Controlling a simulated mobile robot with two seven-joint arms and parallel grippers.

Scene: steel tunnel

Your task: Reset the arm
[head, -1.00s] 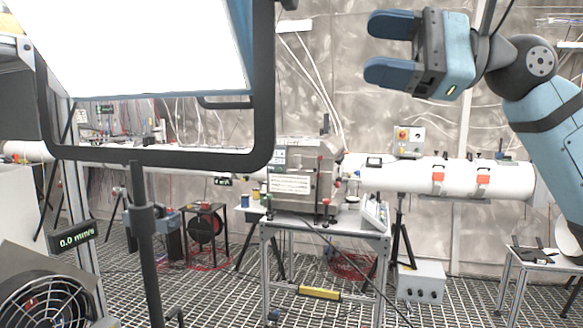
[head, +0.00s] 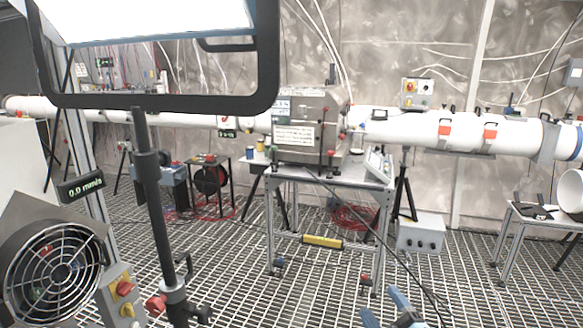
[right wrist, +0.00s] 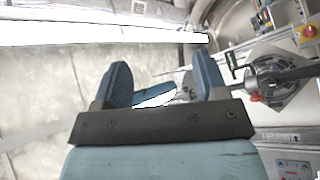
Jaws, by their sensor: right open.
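My right gripper (head: 386,308) shows only in part at the bottom edge of the head view, right of centre, with blue fingertips pointing up-left. In the right wrist view its two blue fingers (right wrist: 163,83) stand wide apart with nothing gripped between them. A blue and white shape shows beyond the fingers there; I cannot tell what it is. Most of the right arm is below the head view. My left gripper is not in view.
A framed lamp panel (head: 268,98) on a black stand fills the upper left. A fan (head: 52,268) stands at the lower left. A steel chamber (head: 308,128) sits on a framed table in the middle, joined to a white pipe (head: 400,128). The grating floor at lower right is mostly clear.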

